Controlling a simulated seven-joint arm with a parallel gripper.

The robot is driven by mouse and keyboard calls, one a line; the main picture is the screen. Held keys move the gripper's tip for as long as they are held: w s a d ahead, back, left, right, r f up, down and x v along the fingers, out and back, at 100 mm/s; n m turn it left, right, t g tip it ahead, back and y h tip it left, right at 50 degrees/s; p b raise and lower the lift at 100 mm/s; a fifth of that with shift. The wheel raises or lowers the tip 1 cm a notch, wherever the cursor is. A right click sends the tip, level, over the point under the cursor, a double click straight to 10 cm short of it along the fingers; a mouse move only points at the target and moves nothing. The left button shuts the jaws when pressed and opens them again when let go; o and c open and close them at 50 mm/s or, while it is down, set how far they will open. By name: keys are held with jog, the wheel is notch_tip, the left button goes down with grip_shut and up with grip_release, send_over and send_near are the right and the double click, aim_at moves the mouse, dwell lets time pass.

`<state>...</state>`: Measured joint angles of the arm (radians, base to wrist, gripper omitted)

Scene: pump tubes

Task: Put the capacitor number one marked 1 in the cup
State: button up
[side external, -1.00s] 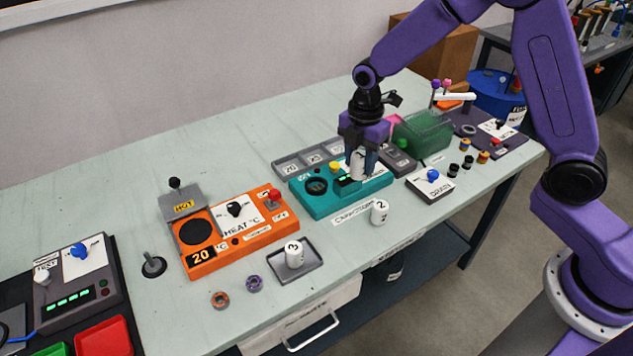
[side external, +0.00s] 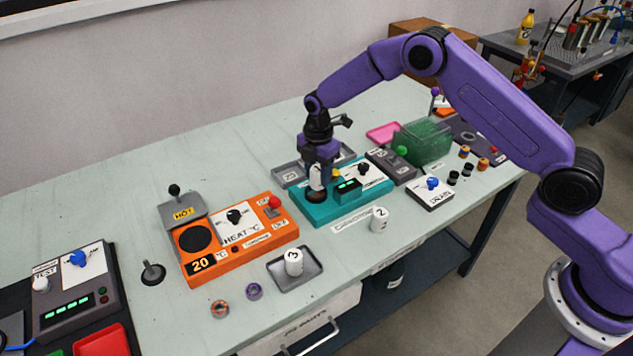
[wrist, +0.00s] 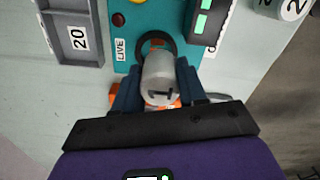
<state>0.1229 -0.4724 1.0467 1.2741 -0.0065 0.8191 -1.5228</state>
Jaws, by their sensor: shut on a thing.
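A white and grey cylindrical capacitor marked 1 (wrist: 158,78) sits between the two dark fingers of my gripper (side external: 317,186), which is shut on it. The capacitor (side external: 315,178) looks upright over the left end of the teal device. Below it is a round black ring-shaped cup (wrist: 172,42) on the teal device; in the side view its dark rim (side external: 316,197) is just under the capacitor. I cannot tell whether the capacitor's lower end is inside the cup or just above it.
The teal device (side external: 345,205) has a raised green-lit display (side external: 347,189) right of my gripper. Capacitor 2 (side external: 379,220) stands in front; capacitor 3 (side external: 293,262) stands in a grey tray (side external: 312,270). A compartment tray (side external: 290,174) lies behind. An orange heater (side external: 240,245) is left.

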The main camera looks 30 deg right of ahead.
aim_at(316, 183)
jog(key=shift+w+f, duration=0.15)
jog(key=shift+f, duration=0.1)
jog(key=shift+w+a+f, duration=0.1)
jog(key=shift+w+f, duration=0.05)
jog(key=shift+f, duration=1.45)
jog(key=shift+f, duration=0.15)
jog(key=o, duration=1.1)
